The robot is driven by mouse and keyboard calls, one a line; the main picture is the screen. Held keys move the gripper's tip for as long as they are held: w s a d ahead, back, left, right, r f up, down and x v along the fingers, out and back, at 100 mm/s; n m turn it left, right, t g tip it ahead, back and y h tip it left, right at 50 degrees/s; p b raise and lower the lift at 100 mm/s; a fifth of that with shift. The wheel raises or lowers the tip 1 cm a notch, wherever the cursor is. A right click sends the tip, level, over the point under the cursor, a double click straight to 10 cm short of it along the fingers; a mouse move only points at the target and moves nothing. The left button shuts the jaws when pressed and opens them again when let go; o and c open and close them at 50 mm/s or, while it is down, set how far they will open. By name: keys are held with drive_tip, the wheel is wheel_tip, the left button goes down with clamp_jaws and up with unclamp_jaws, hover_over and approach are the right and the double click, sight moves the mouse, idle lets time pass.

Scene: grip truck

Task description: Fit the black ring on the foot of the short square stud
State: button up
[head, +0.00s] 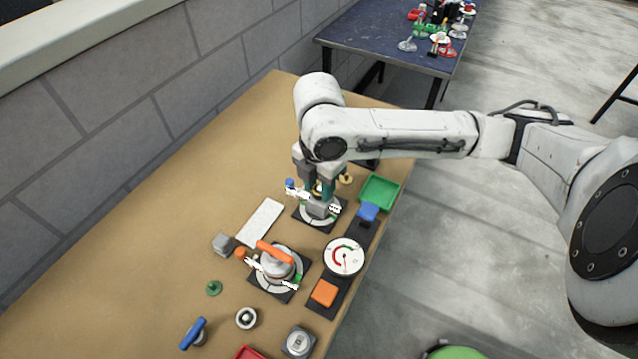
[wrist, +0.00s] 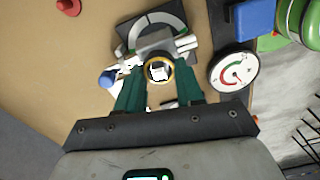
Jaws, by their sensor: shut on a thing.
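My gripper (wrist: 158,78) has teal fingers and is shut on a small round thing with a brass-coloured rim (wrist: 160,60). A pale square shape shows inside that rim; I cannot tell whether it is part of the held thing. In the head view my gripper (head: 319,192) is low over a round dial plate (head: 301,215) on a dark base, which also shows in the wrist view (wrist: 172,22). A grey block (wrist: 154,41) stands on the plate, just beyond the fingertips. I cannot make out the black ring or the short square stud for certain.
A valve with an orange handle (head: 274,253), a gauge (head: 344,256) and an orange block (head: 323,292) stand nearer. A green tray (head: 380,191) and blue block (head: 368,210) are to the right. A white slab (head: 260,222) and grey cube (head: 223,244) lie left. The table's left side is clear.

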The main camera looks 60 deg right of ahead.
drive_tip(key=shift+f+b, duration=0.45)
drive_tip(key=shift+f, duration=0.25)
idle(0.8)
drive_tip(key=o, duration=1.5)
drive_tip(key=shift+o, duration=0.2)
drive_tip(key=shift+r, duration=0.1)
drive_tip(key=shift+r+p, duration=3.25)
drive_tip(key=shift+r, duration=0.5)
